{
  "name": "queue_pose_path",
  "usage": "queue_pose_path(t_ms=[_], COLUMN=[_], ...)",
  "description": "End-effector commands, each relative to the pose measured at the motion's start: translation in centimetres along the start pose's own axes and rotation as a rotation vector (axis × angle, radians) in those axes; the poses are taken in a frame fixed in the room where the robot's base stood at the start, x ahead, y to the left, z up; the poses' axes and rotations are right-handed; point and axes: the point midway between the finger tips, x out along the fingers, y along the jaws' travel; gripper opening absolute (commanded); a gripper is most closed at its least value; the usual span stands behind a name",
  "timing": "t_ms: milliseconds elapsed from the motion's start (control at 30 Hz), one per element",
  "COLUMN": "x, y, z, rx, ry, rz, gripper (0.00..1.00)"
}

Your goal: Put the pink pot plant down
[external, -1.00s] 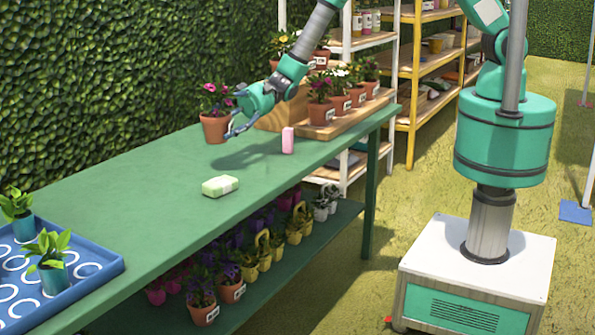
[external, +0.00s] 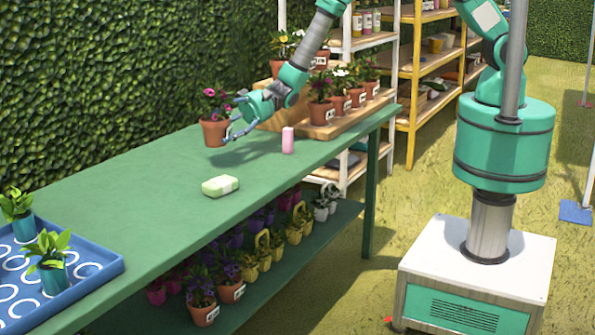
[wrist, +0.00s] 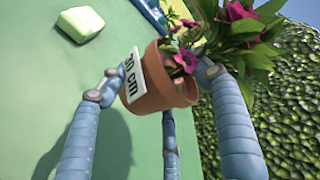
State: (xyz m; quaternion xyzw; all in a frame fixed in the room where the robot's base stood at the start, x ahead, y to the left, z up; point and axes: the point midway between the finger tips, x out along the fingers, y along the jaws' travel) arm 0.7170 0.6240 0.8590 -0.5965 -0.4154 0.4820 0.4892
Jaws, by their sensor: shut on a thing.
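The pink pot plant is a terracotta pot with pink flowers and green leaves (external: 214,132), over the far side of the green table (external: 130,195). My gripper (external: 233,122) is shut on the pot from the right. In the wrist view the pot (wrist: 158,85) sits between my blue-grey fingers (wrist: 165,80), tilted in the picture, with a white "30 cm" label facing the camera. I cannot tell whether the pot's base touches the table.
A wooden stand (external: 322,130) with several potted flowers is at the back right. A blue tray (external: 100,262) with seedlings is at the front left.

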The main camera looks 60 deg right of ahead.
Motion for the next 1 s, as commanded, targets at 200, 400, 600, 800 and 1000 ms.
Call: queue_pose_path(t_ms=[200,400,600,800,1000], x=[0.5,0.5,0.5,0.8,1.1], y=[2.5,2.7,2.8,4.3,6.2], z=[0.1,0.1,0.1,0.2,0.3], rx=[-0.001,-0.002,-0.002,-0.001,-0.002], ry=[0.0,0.0,0.0,0.0,-0.001], rz=[-0.001,-0.002,-0.002,-0.002,-0.002], gripper=[0.15,0.15,0.15,0.15,0.15])
